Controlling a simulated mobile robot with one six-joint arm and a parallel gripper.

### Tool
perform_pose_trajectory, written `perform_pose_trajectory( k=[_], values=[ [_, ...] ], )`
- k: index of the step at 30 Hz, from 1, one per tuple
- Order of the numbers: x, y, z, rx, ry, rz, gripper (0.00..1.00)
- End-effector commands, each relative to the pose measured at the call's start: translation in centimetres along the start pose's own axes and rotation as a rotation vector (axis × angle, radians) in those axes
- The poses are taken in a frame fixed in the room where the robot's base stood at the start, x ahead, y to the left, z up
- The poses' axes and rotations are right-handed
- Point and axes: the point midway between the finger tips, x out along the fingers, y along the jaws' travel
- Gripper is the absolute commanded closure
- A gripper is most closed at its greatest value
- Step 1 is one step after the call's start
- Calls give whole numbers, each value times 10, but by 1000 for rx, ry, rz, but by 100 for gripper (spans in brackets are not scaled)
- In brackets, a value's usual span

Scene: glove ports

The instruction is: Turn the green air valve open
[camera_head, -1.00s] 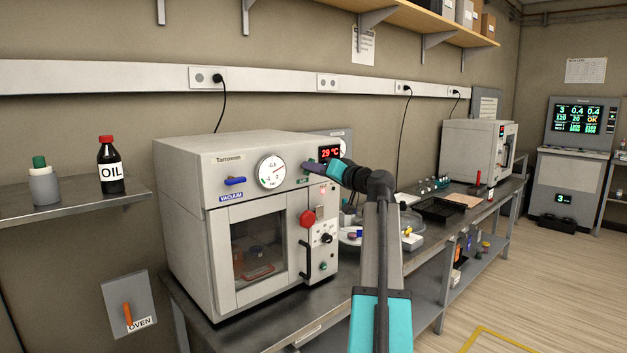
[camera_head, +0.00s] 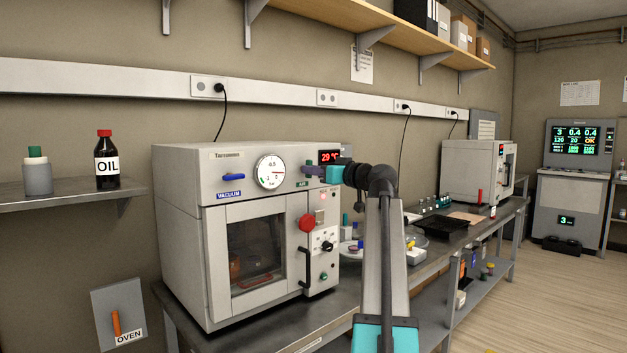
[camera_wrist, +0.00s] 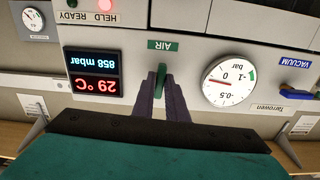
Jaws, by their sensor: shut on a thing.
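The green air valve handle (camera_wrist: 160,78) shows in the wrist view, which is upside down, beside the green AIR label (camera_wrist: 165,44). The handle stands upright in that picture. My gripper (camera_wrist: 161,88) has its purple fingers on both sides of the handle, closed on it. In the head view my gripper (camera_head: 314,170) reaches the front panel of the grey vacuum oven (camera_head: 178,220) from the right. There the fingers mostly hide the valve, just above the AIR label (camera_head: 304,184).
A round pressure gauge (camera_head: 270,172) and the blue vacuum handle (camera_head: 234,177) are left of the valve. A digital display (camera_head: 329,156) reads 29 °C. A red knob (camera_head: 307,222) and black door handle (camera_head: 304,268) are below. Glassware and trays crowd the bench to the right.

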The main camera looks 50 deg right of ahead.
Motion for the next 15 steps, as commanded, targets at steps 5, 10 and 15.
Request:
perform_pose_trajectory(
  k=[5,10,15],
  values=[
    [0,0,2,-48,-1,-1,100],
    [0,0,1,-65,-2,-1,100],
    [0,0,1,-68,-2,-1,100]
  ],
)
